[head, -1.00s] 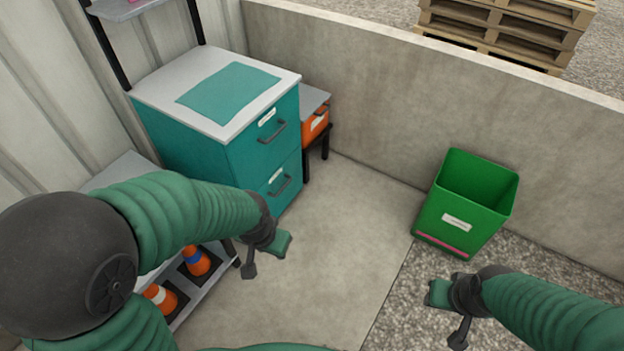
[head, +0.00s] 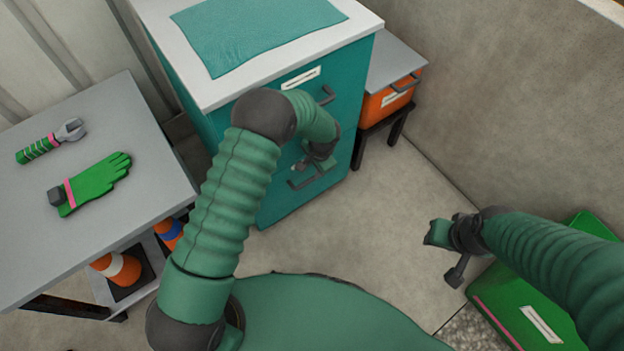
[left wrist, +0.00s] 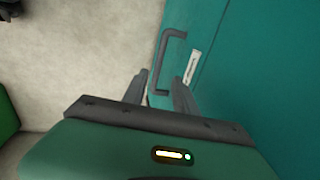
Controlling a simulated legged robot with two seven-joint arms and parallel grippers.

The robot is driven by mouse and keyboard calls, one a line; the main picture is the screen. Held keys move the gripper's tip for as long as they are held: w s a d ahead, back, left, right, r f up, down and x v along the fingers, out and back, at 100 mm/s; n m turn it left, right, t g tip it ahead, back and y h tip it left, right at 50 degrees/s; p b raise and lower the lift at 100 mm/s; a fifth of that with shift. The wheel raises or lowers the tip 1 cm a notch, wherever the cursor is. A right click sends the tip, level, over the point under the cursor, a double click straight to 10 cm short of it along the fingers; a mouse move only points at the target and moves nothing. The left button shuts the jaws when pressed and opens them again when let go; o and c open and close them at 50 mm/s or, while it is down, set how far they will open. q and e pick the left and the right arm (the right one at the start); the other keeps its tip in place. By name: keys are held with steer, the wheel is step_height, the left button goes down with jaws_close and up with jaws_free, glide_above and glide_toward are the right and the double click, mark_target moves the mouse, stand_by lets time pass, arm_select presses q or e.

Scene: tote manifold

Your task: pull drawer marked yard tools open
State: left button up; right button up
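A teal cabinet with a light top (head: 207,95) shows two drawers in the head view. The upper drawer has a dark handle (head: 327,95) and a white label (head: 301,78). The lower drawer has a dark handle (head: 306,182); its label is hidden by my arm there but shows in the left wrist view (left wrist: 192,67). No label's writing is readable. My left gripper (head: 310,165) is open at the lower drawer's front. In the left wrist view its parted fingers (left wrist: 162,88) are at one end of the handle (left wrist: 166,55). My right gripper (head: 445,252) is open and empty.
A grey table (head: 95,235) at left holds a wrench (head: 52,140) and a green glove (head: 95,183), with cones (head: 118,268) below. An orange drawer unit (head: 392,100) stands right of the cabinet. A green bin (head: 530,315) is below my right arm. Floor before the cabinet is clear.

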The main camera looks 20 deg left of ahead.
mark_target(312, 179)
arm_select(q)
steer(key=f+b, duration=0.1)
steer(key=f, duration=0.2)
steer(key=f+b, duration=0.1)
steer(key=f, duration=0.1)
steer(key=w+f+b, duration=0.1)
steer(key=f, duration=0.2)
steer(key=shift+a+f, duration=0.35)
steer(key=shift+a, duration=0.15)
steer(key=shift+c, duration=0.5)
jaws_close()
